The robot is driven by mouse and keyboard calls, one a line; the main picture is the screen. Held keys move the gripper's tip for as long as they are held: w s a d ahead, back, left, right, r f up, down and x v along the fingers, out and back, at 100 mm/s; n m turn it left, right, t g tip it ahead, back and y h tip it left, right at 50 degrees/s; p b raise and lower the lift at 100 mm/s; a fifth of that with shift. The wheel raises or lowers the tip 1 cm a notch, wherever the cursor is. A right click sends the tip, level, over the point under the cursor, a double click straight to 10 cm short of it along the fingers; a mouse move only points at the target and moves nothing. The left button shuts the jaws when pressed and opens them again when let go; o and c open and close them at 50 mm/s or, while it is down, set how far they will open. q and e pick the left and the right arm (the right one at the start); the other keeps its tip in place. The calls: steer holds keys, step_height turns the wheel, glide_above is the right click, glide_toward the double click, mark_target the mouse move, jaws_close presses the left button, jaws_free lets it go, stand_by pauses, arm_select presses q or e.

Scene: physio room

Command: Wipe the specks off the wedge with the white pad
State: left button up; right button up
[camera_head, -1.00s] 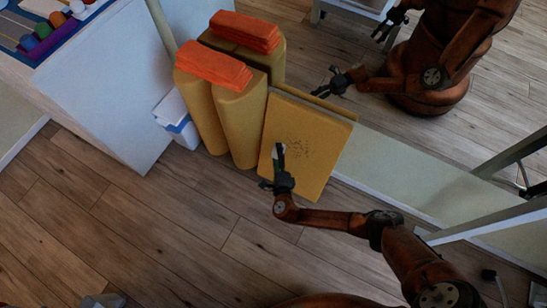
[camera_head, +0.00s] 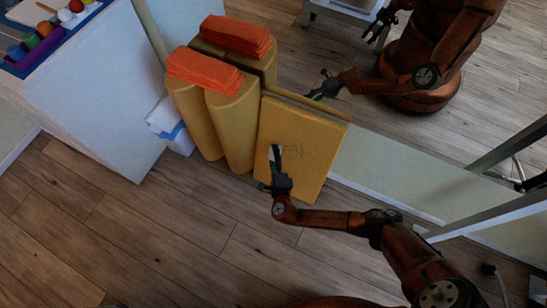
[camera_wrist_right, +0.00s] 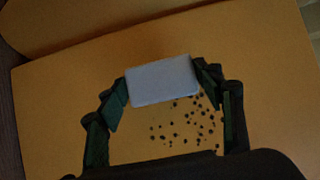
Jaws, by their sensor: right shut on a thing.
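The tan wedge (camera_head: 312,125) stands with its broad face towards me, beside tan rolls. Its dark specks (camera_head: 296,151) are faint in the head view. In the right wrist view several specks (camera_wrist_right: 188,122) show clearly on the wedge (camera_wrist_right: 260,60), just below the pad and between the fingers. My right gripper (camera_head: 277,160) is at the wedge's left part, shut on the white pad (camera_wrist_right: 162,80), which spans its fingertips. Whether the pad touches the face I cannot tell. My left gripper is not directly in view.
Tan rolls (camera_head: 236,125) with folded orange towels (camera_head: 205,70) stand left of the wedge. A white-and-blue bin (camera_head: 172,125) and a white cabinet (camera_head: 90,90) are further left. A mirror behind reflects my body and arms. The wooden floor in front is clear.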

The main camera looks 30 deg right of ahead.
arm_select(q)
steer(key=shift+f, duration=0.15)
arm_select(e)
steer(key=shift+w+d+f, duration=0.2)
steer(key=shift+w+d, duration=0.25)
steer(key=shift+d, duration=0.1)
steer(key=shift+s, duration=0.1)
steer(key=shift+s+d+p, duration=1.1)
steer(key=shift+s+d, duration=0.1)
steer(key=shift+s, duration=0.25)
steer(key=shift+s+d+r+p, duration=0.2)
steer(key=shift+s+d+p, duration=0.4)
steer(key=shift+s, duration=0.1)
arm_select(q)
steer(key=shift+t, duration=0.4)
steer(key=shift+w+d+r+p, duration=0.15)
steer(key=shift+w+r, duration=0.25)
steer(key=shift+r, duration=0.9)
steer(key=shift+w+a+r+p, duration=0.15)
steer(key=shift+w+r, duration=0.25)
steer(key=shift+r, duration=0.9)
arm_select(e)
steer(key=shift+s+d+f, duration=0.15)
steer(key=shift+s+d, duration=0.35)
steer(key=shift+s, duration=0.1)
